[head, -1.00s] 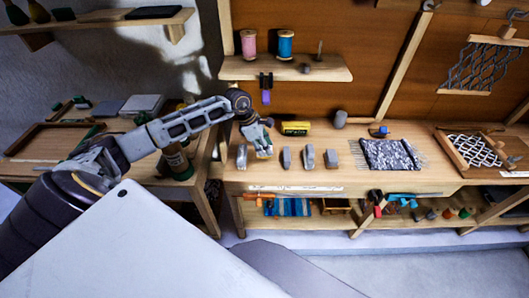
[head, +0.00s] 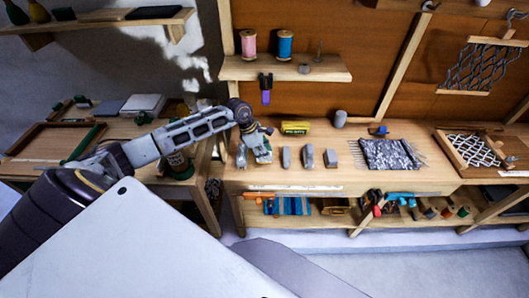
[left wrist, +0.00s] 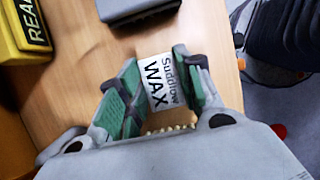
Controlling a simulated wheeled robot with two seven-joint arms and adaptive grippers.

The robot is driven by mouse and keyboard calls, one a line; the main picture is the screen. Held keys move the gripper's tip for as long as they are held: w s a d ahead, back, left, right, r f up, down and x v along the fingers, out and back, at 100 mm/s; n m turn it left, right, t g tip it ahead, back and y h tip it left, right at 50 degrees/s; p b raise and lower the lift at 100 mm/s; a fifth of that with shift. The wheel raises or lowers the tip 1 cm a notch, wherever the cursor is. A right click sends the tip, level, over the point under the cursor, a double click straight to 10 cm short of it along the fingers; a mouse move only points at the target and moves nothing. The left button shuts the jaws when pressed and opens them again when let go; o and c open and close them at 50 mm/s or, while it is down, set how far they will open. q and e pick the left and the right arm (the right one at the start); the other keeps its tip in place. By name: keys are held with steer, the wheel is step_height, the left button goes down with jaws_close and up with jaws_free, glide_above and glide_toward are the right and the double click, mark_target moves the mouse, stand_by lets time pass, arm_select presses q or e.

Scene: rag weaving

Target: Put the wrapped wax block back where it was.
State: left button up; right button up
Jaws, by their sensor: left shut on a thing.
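The wrapped wax block (left wrist: 159,84), with a white label reading "Supplion WAX" and a tan end, sits between the green-padded fingers of my left gripper (left wrist: 162,95). The gripper is shut on it. In the head view my left gripper (head: 260,152) points down low over the left part of the workbench, among a row of grey blocks. The wax block is mostly hidden there by the fingers. Whether it touches the wood I cannot tell. My right gripper is not in view.
A yellow labelled box (head: 295,128) lies behind my gripper. Grey blocks (head: 286,157) stand close to its right and one (head: 241,157) to its left. A grey woven rag (head: 390,153) lies further right on the workbench (head: 440,178). A spool shelf (head: 285,70) hangs above.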

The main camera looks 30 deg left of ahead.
arm_select(q)
steer(key=o, duration=1.1)
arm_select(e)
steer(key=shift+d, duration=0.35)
arm_select(q)
steer(key=shift+r, duration=0.15)
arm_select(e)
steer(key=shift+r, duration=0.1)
arm_select(q)
steer(key=shift+a+r, duration=0.25)
steer(key=shift+r, duration=0.2)
steer(key=b+v, duration=0.1)
steer(key=v, duration=1)
steer(key=shift+b, duration=0.4)
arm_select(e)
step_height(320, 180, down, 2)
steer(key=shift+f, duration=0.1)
arm_select(q)
steer(key=shift+s+d, duration=0.1)
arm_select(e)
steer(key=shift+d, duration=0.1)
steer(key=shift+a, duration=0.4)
